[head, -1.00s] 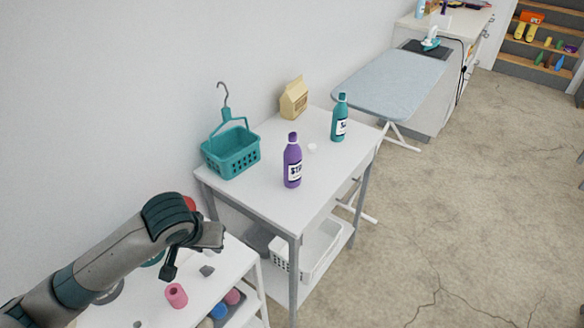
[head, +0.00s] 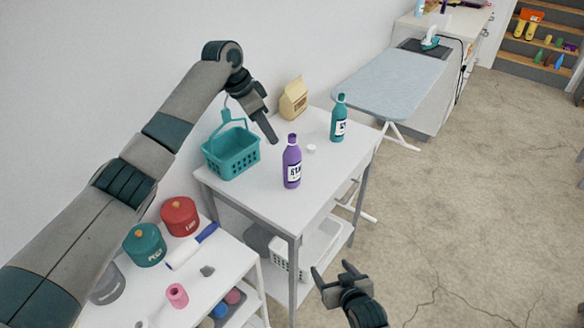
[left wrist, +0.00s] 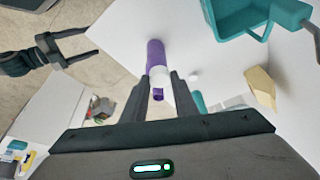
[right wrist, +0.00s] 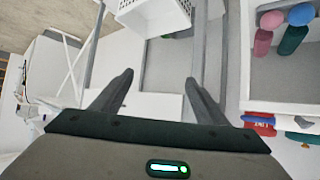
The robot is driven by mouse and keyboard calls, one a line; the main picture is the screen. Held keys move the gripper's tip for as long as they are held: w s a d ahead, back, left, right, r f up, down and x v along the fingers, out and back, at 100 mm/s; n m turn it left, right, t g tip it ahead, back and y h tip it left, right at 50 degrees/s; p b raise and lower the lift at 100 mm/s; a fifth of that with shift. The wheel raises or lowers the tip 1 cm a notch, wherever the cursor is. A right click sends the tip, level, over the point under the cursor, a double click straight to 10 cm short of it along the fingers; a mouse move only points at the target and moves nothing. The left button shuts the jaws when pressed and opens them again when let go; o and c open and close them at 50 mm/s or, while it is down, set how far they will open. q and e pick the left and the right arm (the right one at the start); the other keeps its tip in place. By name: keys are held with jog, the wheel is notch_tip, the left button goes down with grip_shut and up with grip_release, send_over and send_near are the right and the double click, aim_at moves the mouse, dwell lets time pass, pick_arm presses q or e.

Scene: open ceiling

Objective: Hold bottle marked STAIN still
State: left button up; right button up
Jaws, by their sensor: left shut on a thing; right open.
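The purple bottle (head: 292,165) stands upright on the white table; its label begins "STA", and the rest is not clearly readable. My left gripper (head: 270,132) reaches down to its upper part from the left. In the left wrist view the purple bottle (left wrist: 156,58) shows between the fingers of my left gripper (left wrist: 162,82), which is shut on it; the contact itself is hard to see. My right gripper (head: 337,280) is open and empty, low in front of the table. In the right wrist view the space between its fingers (right wrist: 159,78) is empty.
On the white table (head: 260,200) are a teal basket (head: 232,155), a beige carton (head: 293,100), a teal bottle (head: 338,120) and a small white cap (head: 311,149).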

jog(key=w+a+r+t, duration=0.1)
jog(key=w+r, duration=0.1)
jog(key=r, duration=0.5)
jog(key=w+a+r+t, duration=0.1)
jog(key=w+r, duration=0.1)
jog(key=r, duration=0.5)
jog(key=n+t+y, duration=0.1)
jog(key=t+y, duration=0.2)
send_near(295, 162)
pick_arm(q)
jog(key=w+d+r+m+g, duration=0.1)
jog(key=w+d+r+m, duration=0.1)
jog(key=d+r+m, duration=0.2)
notch_tip(295, 162, up, 3)
jog(key=shift+d+r+g, duration=0.1)
jog(key=shift+d+g, duration=0.2)
jog(key=shift+d, duration=0.6)
pick_arm(e)
jog(key=shift+w+a+f, duration=0.15)
jog(key=shift+w, duration=0.2)
jog(key=shift+w, duration=0.1)
jog(key=x, duration=1.1)
jog(key=shift+w+a, duration=0.1)
jog(key=shift+w, duration=0.3)
jog(key=shift+c, duration=0.5)
jog(key=c, duration=1.5)
pick_arm(q)
send_over(289, 136)
jog(key=shift+f, duration=2.5)
